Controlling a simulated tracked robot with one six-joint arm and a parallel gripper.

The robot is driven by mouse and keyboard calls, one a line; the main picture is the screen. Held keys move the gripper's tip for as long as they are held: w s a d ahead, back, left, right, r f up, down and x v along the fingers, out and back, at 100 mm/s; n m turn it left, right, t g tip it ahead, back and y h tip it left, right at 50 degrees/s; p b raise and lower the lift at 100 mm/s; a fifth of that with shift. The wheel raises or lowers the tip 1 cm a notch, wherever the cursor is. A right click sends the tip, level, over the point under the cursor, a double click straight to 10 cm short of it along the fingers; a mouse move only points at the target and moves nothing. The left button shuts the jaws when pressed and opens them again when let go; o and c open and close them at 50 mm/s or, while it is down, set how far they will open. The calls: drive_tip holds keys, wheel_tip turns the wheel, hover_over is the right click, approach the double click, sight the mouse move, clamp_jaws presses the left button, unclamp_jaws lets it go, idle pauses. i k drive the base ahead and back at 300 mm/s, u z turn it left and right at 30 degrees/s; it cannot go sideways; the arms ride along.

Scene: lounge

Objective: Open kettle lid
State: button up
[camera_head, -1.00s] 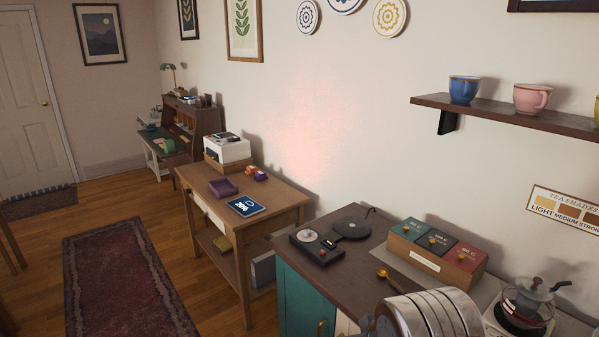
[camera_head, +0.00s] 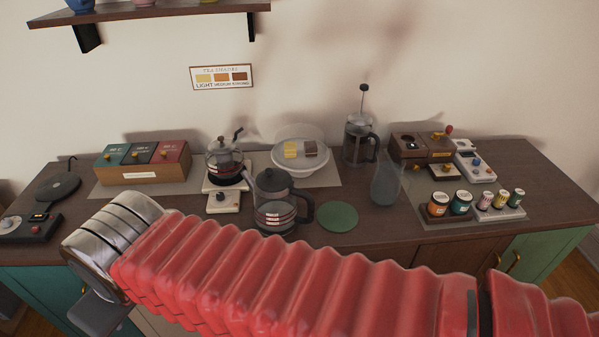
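A glass kettle (camera_head: 275,217) with a black handle on its right stands near the middle of the counter. Its dark lid (camera_head: 272,181) sits on top and looks closed. A smaller glass pot (camera_head: 224,160) with a knobbed lid stands behind it to the left, on a white base (camera_head: 222,199). My red bellows arm crosses in front of the counter and hides its front edge. The arm's silver wrist is at the lower left, to the left of the kettle and apart from it. A grey part of my gripper (camera_head: 100,312) shows below the wrist; its fingertips cannot be made out.
A green round mat (camera_head: 338,216) lies right of the kettle. Several small jars (camera_head: 462,203) are at the right. A box of tins (camera_head: 143,163) is at the left.

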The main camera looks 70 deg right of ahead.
sight(271, 180)
drive_tip(key=k, duration=1.05)
drive_tip(key=u, duration=0.45)
drive_tip(key=i, duration=1.7)
drive_tip(key=z, duration=0.55)
